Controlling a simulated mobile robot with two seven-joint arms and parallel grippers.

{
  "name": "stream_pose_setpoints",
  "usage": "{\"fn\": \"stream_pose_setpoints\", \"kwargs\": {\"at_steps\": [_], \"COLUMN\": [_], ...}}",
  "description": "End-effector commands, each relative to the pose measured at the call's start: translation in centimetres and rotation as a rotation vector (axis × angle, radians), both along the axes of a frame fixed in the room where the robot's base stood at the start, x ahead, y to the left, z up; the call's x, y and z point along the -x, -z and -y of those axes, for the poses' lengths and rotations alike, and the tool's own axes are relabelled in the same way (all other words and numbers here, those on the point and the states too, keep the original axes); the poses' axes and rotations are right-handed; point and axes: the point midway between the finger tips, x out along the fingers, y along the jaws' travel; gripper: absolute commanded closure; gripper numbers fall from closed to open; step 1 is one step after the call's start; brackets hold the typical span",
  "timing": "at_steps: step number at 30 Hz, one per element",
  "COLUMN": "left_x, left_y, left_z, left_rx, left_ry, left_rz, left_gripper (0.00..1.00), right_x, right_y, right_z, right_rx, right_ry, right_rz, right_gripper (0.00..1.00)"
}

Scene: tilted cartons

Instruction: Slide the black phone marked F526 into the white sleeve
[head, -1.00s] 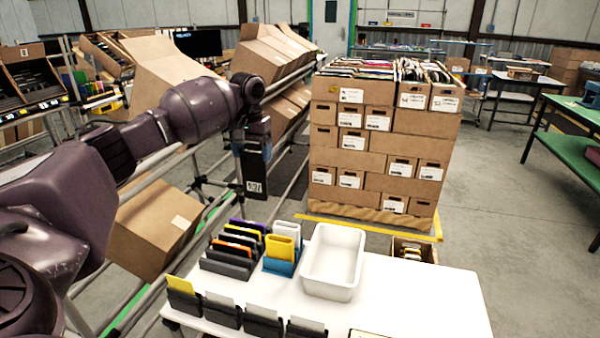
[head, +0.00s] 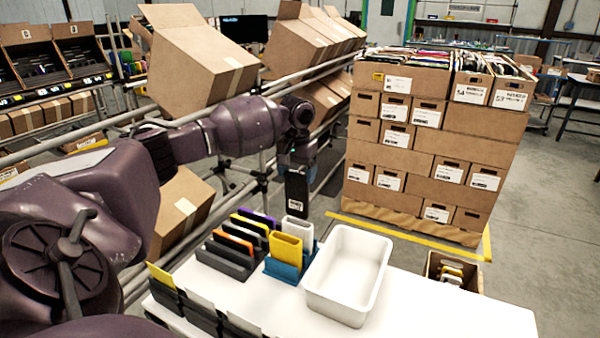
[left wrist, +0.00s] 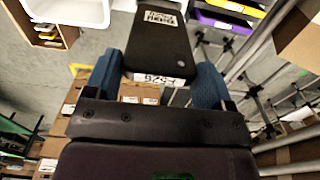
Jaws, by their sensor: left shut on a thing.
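My left gripper (head: 297,160) is shut on the black phone (head: 296,193), which hangs upright with a white label near its lower end. In the left wrist view, the phone (left wrist: 160,45) sits between my gripper's blue finger pads (left wrist: 158,85), and a label reading F526 shows beside the jaws. The white sleeve (head: 298,229) stands upright in a blue holder (head: 283,271), beside a yellow sleeve (head: 285,248). In the head view the phone's lower end appears just above the white sleeve's top; their depth gap is unclear. My right gripper is not in view.
A white tray (head: 347,272) stands right of the blue holder on the white table (head: 440,310). A dark rack (head: 226,256) of coloured items stands to the left. Stacked cartons (head: 425,150) stand behind.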

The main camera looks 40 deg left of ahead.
Motion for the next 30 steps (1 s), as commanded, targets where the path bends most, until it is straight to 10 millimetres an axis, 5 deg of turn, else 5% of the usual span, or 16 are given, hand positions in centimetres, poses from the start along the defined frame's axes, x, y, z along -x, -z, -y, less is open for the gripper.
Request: {"fn": "stream_pose_setpoints", "kwargs": {"at_steps": [30], "left_x": [0.0], "left_y": [5.9], "left_z": [0.0], "left_rx": [0.001], "left_ry": [-0.001], "left_rz": [-0.003], "left_gripper": [0.44], "right_x": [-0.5], "right_y": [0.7], "right_z": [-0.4], "right_rx": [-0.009], "right_ry": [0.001], "right_rz": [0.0], "right_gripper": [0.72]}}
